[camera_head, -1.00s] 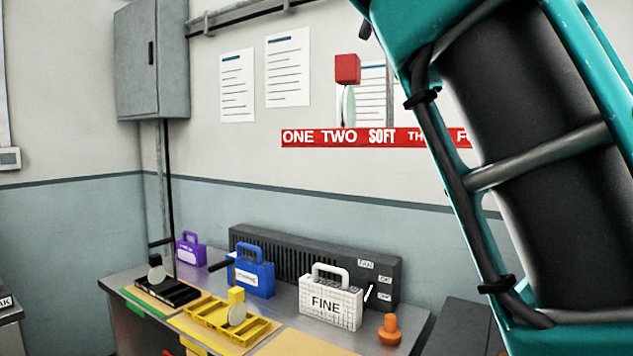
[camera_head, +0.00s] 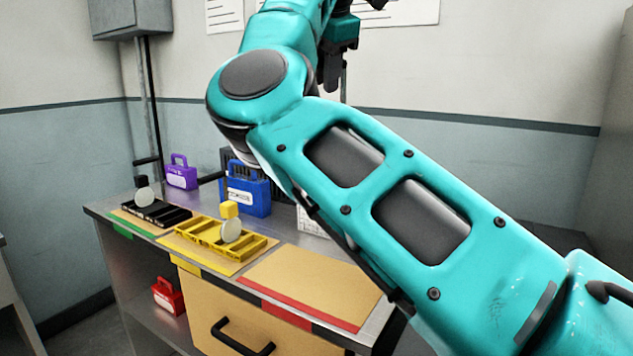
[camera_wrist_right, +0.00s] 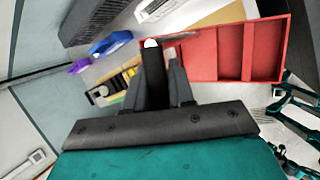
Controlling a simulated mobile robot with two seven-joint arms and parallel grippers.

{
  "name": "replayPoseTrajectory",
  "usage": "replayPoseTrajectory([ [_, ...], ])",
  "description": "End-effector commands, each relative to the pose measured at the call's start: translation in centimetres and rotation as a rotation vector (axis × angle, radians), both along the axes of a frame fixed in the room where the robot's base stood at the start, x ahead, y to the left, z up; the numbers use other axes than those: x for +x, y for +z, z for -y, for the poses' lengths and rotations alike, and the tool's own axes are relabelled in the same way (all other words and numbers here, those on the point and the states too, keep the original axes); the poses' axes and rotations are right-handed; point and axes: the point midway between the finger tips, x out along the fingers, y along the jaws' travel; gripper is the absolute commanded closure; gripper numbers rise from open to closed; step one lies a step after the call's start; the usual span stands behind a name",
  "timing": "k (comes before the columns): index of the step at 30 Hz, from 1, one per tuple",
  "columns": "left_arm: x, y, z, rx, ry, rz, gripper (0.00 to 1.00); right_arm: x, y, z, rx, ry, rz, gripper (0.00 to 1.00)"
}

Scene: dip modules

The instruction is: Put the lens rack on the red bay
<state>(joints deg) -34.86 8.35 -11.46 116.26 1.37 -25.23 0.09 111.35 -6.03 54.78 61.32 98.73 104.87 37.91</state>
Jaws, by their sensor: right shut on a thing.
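The red lens rack, an open tray with dividers (camera_wrist_right: 235,50), shows in the right wrist view just beyond the right gripper's fingers (camera_wrist_right: 165,80). They are shut on it. In the head view the rack is hidden behind my right arm; part of the dark gripper (camera_head: 332,72) shows above the forearm. The red bay (camera_head: 310,285) is a tan mat with a red front strip at the bench's front right; its visible part is empty. My left gripper is not in view.
A yellow rack (camera_head: 195,233) and a black rack (camera_head: 172,217) stand on mats to the left. Behind them are blue (camera_head: 247,190) and purple (camera_head: 181,174) cases. A white case (camera_head: 312,222) is mostly hidden behind my arm. A red case (camera_head: 167,296) sits below.

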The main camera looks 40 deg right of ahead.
Motion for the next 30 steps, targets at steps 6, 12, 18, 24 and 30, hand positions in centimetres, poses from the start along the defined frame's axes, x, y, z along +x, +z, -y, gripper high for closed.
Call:
replayPoseTrajectory([
  [6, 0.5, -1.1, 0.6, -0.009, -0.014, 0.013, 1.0, 2.1, -5.4, 0.3, -0.003, -0.071, 0.002, 1.0],
  [12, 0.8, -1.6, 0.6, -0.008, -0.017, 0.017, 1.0, 2.6, -8.3, 0.2, -0.002, -0.085, 0.002, 1.0],
  [18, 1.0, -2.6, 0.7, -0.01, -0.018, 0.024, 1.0, 2.6, -13.4, 0.2, -0.001, -0.085, 0.001, 1.0],
  [24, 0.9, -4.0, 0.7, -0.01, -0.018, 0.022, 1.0, 2.6, -18.5, 0.2, -0.002, -0.083, 0.0, 1.0],
  [30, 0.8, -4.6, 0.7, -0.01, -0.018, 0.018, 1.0, 2.6, -21.4, 0.2, -0.002, -0.082, 0.003, 1.0],
])
